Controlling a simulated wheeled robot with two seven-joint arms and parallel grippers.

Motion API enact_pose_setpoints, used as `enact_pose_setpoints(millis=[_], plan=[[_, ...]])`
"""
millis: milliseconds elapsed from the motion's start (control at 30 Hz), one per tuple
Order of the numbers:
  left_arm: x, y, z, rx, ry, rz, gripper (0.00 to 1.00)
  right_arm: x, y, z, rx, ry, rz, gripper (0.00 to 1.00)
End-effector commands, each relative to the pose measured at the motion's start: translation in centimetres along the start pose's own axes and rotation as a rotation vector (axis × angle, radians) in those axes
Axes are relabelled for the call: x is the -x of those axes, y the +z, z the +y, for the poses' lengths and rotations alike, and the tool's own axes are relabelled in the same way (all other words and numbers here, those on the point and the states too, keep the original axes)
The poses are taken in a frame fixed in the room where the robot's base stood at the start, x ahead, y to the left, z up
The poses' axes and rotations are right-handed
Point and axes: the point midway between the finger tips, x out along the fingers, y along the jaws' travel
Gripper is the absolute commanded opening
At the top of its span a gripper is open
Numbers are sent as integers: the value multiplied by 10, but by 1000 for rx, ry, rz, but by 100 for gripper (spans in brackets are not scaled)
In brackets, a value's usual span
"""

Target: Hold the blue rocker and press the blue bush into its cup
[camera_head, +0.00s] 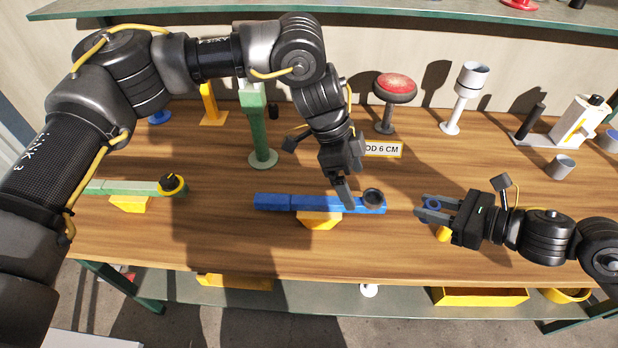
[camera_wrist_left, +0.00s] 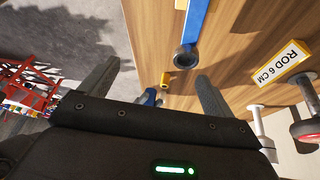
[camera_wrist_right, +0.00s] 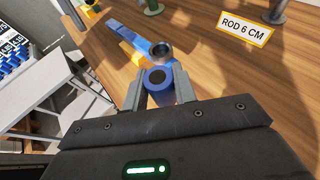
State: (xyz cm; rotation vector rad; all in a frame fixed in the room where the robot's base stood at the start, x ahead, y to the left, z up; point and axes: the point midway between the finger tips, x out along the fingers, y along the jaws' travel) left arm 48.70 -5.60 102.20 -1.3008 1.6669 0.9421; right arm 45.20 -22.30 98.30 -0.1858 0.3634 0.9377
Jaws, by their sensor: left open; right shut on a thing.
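The blue rocker (camera_head: 280,203) is a long blue beam on a yellow base (camera_head: 320,221), with a dark round cup (camera_head: 373,196) at its right end. My left gripper (camera_head: 346,198) is open above the beam, just left of the cup; contact cannot be told. The left wrist view shows the cup (camera_wrist_left: 184,58) beyond its spread, empty fingers. My right gripper (camera_head: 420,208) is shut on the blue bush (camera_head: 432,203), right of the cup and apart from it. In the right wrist view the bush (camera_wrist_right: 158,85) is a blue cylinder with a dark hole, just before the cup (camera_wrist_right: 161,48).
A green rocker (camera_head: 135,187) stands at the left. A green post (camera_head: 258,130), a "ROD 6 CM" sign (camera_head: 384,150), a red-topped stand (camera_head: 394,88) and a white stand (camera_head: 461,100) are behind. A small yellow piece (camera_head: 443,234) is by my right gripper. The front table strip is clear.

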Motion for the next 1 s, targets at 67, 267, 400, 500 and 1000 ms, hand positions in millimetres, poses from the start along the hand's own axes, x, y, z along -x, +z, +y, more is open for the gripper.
enact_pose_setpoints(millis=[67, 267, 400, 500, 1000], plan=[[-8, 33, -7, 65, -33, -138, 89, 0, 0, 0, 0, 0, 0, 6], [-9, 87, -18, 165, -100, -351, 89, 0, 0, 0, 0, 0, 0, 6], [-8, 100, -20, 190, -119, -401, 89, 0, 0, 0, 0, -1, 0, 6], [-8, 102, -21, 193, -121, -407, 89, 0, 0, 0, 0, -1, 0, 6], [-72, 130, -25, 193, -116, -405, 89, 0, 0, 0, 0, 0, 0, 6]])
